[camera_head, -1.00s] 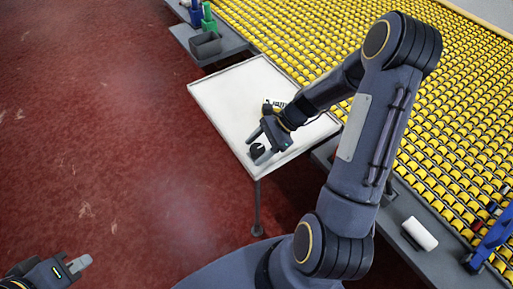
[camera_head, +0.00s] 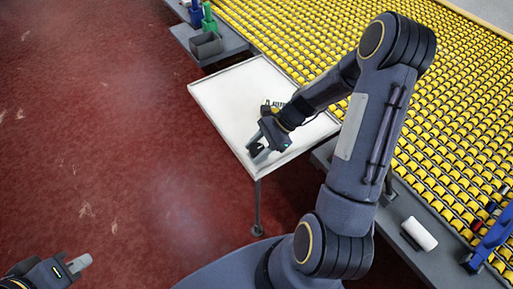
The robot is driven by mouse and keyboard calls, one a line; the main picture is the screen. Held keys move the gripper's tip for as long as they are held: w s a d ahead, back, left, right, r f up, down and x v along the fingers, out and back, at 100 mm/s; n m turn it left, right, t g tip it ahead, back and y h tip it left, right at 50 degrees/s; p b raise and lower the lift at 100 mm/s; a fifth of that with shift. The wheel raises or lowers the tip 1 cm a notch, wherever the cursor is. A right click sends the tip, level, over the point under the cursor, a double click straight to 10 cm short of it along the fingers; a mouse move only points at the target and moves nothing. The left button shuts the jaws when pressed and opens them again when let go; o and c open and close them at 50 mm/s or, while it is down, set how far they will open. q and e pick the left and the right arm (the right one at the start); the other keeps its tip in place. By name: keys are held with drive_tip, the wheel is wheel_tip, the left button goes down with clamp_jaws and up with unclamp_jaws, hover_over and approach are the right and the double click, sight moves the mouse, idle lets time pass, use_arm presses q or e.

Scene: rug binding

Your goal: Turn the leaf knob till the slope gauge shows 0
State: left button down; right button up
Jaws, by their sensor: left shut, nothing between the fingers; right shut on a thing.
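The leaf (camera_head: 225,95) is a pale, flat panel with a thin rim, beside the yellow roller bed. The dark leaf knob is at its front corner, mostly hidden by my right gripper (camera_head: 258,152), which is shut on it from above. My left gripper (camera_head: 84,263) is shut and empty over the red floor at the lower left.
The bed of yellow rollers (camera_head: 300,35) fills the right and back. A white roll (camera_head: 419,233) and a blue bracket (camera_head: 492,240) sit at the lower right. The red floor at left is clear.

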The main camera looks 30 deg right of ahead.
drive_tip(key=n+g+p, duration=0.1)
drive_tip(key=n+g, duration=0.1)
drive_tip(key=n, duration=0.1)
drive_tip(key=shift+g, duration=0.4)
drive_tip(key=n+g, duration=0.1)
drive_tip(key=n, duration=0.1)
drive_tip(key=n+g+h, duration=0.1)
drive_tip(key=n+g, duration=0.1)
drive_tip(key=n, duration=0.1)
drive_tip(key=shift+s+h, duration=0.15)
drive_tip(key=shift+h, duration=0.15)
drive_tip(key=shift+f+n+g, duration=0.1)
drive_tip(key=shift+n+g, duration=0.2)
drive_tip(key=o, duration=1)
